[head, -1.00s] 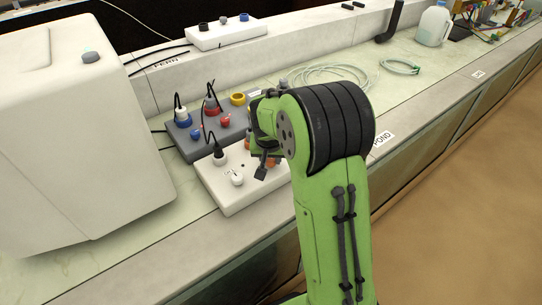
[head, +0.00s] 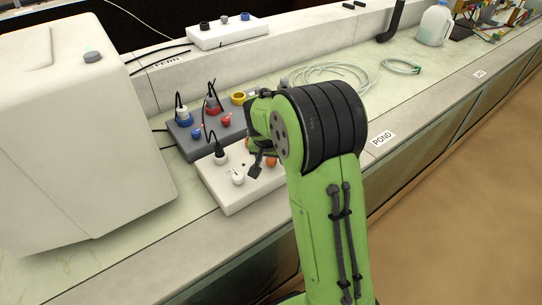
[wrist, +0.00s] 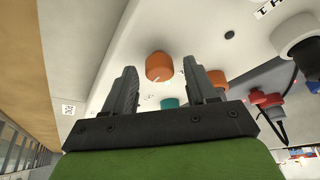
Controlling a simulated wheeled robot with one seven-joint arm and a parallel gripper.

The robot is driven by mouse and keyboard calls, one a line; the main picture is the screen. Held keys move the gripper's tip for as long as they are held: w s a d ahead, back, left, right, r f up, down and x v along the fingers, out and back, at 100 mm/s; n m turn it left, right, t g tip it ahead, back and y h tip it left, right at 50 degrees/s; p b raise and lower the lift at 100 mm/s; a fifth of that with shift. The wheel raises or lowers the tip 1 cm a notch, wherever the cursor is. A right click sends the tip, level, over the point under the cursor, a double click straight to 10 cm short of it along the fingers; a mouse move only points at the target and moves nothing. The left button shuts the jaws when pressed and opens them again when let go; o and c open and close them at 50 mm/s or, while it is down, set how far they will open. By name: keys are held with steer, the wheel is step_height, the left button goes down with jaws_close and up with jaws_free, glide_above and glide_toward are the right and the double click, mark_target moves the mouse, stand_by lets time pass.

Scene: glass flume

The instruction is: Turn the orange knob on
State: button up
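An orange knob (wrist: 159,66) with a pale mark on its edge stands on a white panel in the wrist view. It appears between the two fingers of my gripper (wrist: 159,73), which are open and apart on either side of it; contact is not visible. A second orange piece (wrist: 217,79) is partly hidden behind the right finger. In the head view, my gripper (head: 256,170) is over the white box (head: 232,203), and an orange knob (head: 271,161) shows just right of it. I cannot tell which orange piece this is.
The white box also bears a white knob (head: 238,178) and a black plug with a cable (head: 220,157). A teal knob (wrist: 170,102) shows near the fingers. A grey box (head: 190,145) with red and blue parts lies behind. A large white machine (head: 75,130) stands left.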

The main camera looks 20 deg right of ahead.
steer(key=p+v, duration=0.5)
steer(key=v, duration=1)
steer(key=shift+s+r, duration=0.2)
steer(key=shift+r, duration=0.15)
steer(key=shift+r, duration=0.1)
steer(key=s+a+r+n+y+p, duration=0.1)
steer(key=s+a+r+n+p, duration=0.1)
steer(key=s, duration=0.5)
steer(key=s+a+r+n+t+p, duration=0.1)
steer(key=s+r+n+p, duration=0.1)
steer(key=s+r, duration=0.3)
steer(key=s+a+r+n+t+y+p, duration=0.1)
steer(key=s+a+r+n+p, duration=0.1)
steer(key=s, duration=0.9)
step_height(320, 180, up, 3)
steer(key=n+p, duration=0.1)
steer(key=p, duration=0.1)
steer(key=shift+a+y+p, duration=0.3)
steer(key=shift+f, duration=0.1)
